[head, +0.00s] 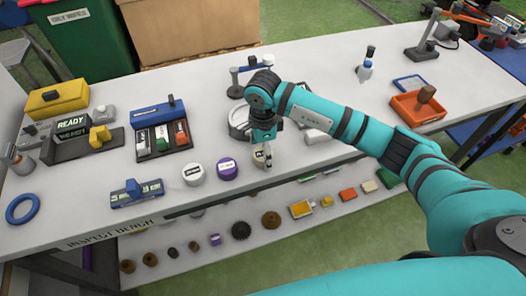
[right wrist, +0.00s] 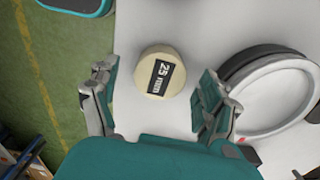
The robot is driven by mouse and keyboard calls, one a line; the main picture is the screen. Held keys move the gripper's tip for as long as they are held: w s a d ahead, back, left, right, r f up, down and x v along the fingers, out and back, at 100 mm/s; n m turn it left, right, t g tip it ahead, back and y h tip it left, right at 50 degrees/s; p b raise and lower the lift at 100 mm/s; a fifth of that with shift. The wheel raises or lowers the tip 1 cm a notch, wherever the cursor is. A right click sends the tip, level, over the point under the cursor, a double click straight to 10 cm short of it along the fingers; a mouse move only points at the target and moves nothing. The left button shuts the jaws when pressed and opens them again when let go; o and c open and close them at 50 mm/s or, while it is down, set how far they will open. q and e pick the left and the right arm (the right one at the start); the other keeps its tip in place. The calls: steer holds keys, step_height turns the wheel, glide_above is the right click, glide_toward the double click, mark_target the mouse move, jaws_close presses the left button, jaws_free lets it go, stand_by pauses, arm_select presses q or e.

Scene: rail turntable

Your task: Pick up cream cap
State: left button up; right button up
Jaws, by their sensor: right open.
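The right gripper is open and empty. My left gripper is not in either view.
A white cap (head: 193,174) and a purple cap (head: 227,169) stand left of the cream cap. A round grey-rimmed dish (right wrist: 270,92) is close to the right finger. The bench (head: 330,166) has an open front edge, with a lower shelf of small parts below.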

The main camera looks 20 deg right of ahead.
steer(key=shift+f, duration=0.75)
steer(key=c, duration=1)
steer(key=shift+o, duration=0.2)
